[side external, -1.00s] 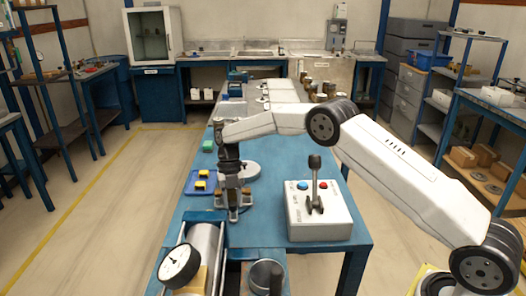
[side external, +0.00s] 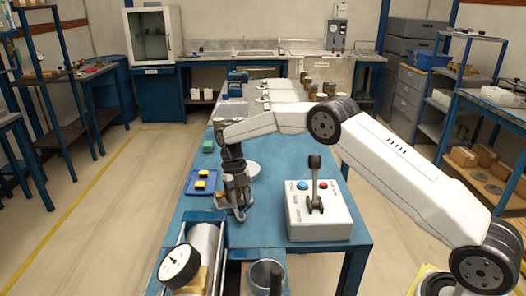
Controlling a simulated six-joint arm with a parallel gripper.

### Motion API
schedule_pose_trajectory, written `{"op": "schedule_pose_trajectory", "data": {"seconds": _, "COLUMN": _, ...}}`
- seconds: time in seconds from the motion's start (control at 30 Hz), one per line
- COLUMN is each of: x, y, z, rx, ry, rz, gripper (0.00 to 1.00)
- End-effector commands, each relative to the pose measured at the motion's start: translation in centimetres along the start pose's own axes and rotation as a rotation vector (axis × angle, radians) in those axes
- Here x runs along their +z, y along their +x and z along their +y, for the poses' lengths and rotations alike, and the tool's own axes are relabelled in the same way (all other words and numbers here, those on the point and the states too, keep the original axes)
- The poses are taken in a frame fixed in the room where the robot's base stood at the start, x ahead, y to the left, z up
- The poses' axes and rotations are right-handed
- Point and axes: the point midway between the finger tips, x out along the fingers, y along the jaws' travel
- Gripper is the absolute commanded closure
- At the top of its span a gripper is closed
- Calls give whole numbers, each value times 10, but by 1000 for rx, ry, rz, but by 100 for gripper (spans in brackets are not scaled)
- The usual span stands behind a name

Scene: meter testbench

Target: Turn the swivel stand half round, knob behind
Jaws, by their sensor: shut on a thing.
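A pale round disc (side external: 254,170), which looks like the swivel stand, lies on the blue bench behind my gripper. My gripper (side external: 240,213) points down, slightly tilted, low over the bench in front of the disc and right of the blue tray. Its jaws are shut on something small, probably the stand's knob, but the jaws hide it. The wrist and gripper cover the left part of the disc, so I cannot tell how the held part joins it.
A control box (side external: 318,212) with an upright lever stands right. A gauge (side external: 180,262) on a cylinder and a grey cup (side external: 266,275) are in front.

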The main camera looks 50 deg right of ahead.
Motion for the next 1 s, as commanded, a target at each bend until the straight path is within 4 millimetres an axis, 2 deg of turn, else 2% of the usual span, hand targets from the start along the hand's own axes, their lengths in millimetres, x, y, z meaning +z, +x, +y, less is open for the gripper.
{"op": "schedule_pose_trajectory", "data": {"seconds": 0.2, "x": 1, "y": -1, "z": 0, "rx": 1, "ry": 1, "rz": -5, "gripper": 100}}
{"op": "schedule_pose_trajectory", "data": {"seconds": 0.23, "x": 1, "y": -1, "z": 0, "rx": 1, "ry": 1, "rz": -5, "gripper": 58}}
{"op": "schedule_pose_trajectory", "data": {"seconds": 0.33, "x": 1, "y": -1, "z": 0, "rx": 1, "ry": 1, "rz": -4, "gripper": 26}}
{"op": "schedule_pose_trajectory", "data": {"seconds": 0.77, "x": 0, "y": -3, "z": 0, "rx": 1, "ry": 1, "rz": -1, "gripper": 26}}
{"op": "schedule_pose_trajectory", "data": {"seconds": 1.0, "x": 1, "y": -21, "z": 0, "rx": 1, "ry": 1, "rz": -4, "gripper": 26}}
